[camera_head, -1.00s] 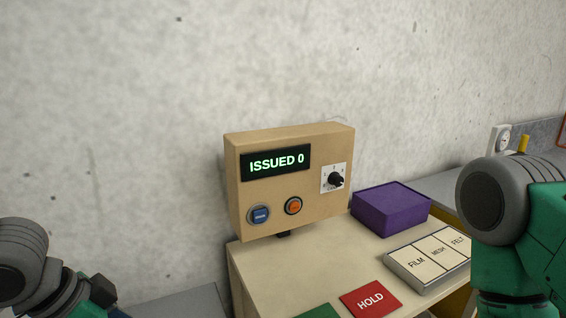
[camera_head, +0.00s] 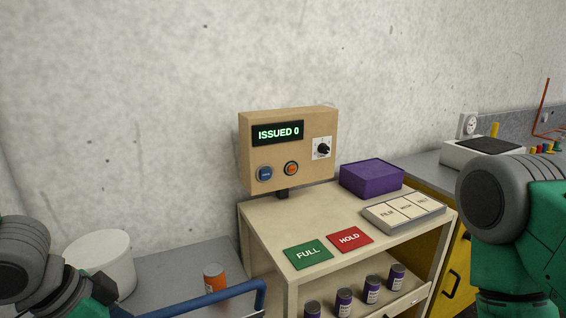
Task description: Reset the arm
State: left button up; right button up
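My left arm shows at the lower left edge of the head view, with grey and black links; its gripper fingers cannot be made out. My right arm, green and grey, stands at the right edge; its gripper is outside the picture. Neither arm touches anything that I can see. A tan control box (camera_head: 246,150) stands at the back of a cream cabinet (camera_head: 270,230). Its display (camera_head: 278,133) reads "ISSUED 0".
On the cabinet lie a green FULL card (camera_head: 308,254), a red HOLD card (camera_head: 349,239), a labelled tray (camera_head: 404,212) and a purple box (camera_head: 371,178). Several purple canisters (camera_head: 344,302) stand below. A white bucket (camera_head: 101,264), an orange canister (camera_head: 214,277) and a blue rail (camera_head: 215,298) are left.

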pick_arm(q)
jog(key=s+d+f+n+g+b, duration=0.1)
jog(key=s+f+n+b, duration=0.25)
jog(key=f, duration=0.75)
jog(key=s+f+n+g+b, duration=0.1)
jog(key=s+f+n+b, duration=0.3)
jog(key=f, duration=0.6)
jog(key=s+a+f+n+y+b, duration=0.1)
jog(key=s+a+f, duration=0.1)
jog(key=s+f, duration=0.3)
jog(key=s+a+f+n+y+b, duration=0.1)
jog(key=s+a+f+y, duration=0.1)
jog(key=s+f, duration=0.3)
notch_tip(320, 180, down, 4)
jog(key=shift+a+f+y+b, duration=0.1)
jog(key=shift+a+y+b, duration=0.2)
jog(key=shift+a, duration=0.45)
pick_arm(e)
notch_tip(320, 180, down, 10)
jog(key=shift+s, duration=0.2)
pick_arm(q)
jog(key=shift+n, duration=0.25)
